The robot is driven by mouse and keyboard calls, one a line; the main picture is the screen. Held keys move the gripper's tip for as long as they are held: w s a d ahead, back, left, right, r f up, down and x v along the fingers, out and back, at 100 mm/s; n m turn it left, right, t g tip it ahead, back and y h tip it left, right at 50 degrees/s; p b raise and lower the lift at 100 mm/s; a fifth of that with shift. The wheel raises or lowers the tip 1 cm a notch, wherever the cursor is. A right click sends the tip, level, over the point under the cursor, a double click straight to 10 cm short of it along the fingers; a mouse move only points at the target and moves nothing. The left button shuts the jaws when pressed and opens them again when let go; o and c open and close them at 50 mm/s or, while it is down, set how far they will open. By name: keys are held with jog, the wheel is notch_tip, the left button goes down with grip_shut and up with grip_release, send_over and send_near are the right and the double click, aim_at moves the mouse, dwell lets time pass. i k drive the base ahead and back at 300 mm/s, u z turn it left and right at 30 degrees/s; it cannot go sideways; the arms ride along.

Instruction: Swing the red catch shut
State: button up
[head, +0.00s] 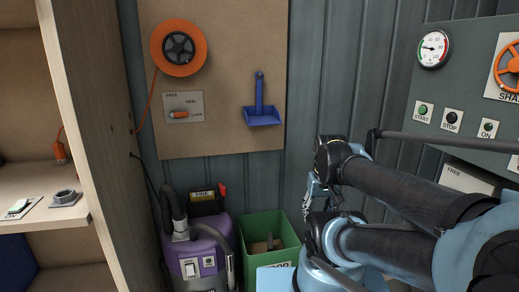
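A small red catch (223,190) stands upright at the right side of the black top (205,208) of the purple vacuum (205,250). The black top carries a yellow label. My gripper (311,203) hangs in front of the wall, to the right of the catch and apart from it, above the right side of the green bin. It is small and partly hidden by my arm, so I cannot tell whether its fingers are open or shut.
A green bin (283,226) with pieces inside stands right of the vacuum. A wooden shelf (95,110) borders the left. A grey control panel (460,85) is at right.

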aim_at(223, 189)
jog(key=z, duration=0.45)
jog(key=k, duration=1.55)
jog(key=u, duration=0.35)
jog(key=i, duration=1)
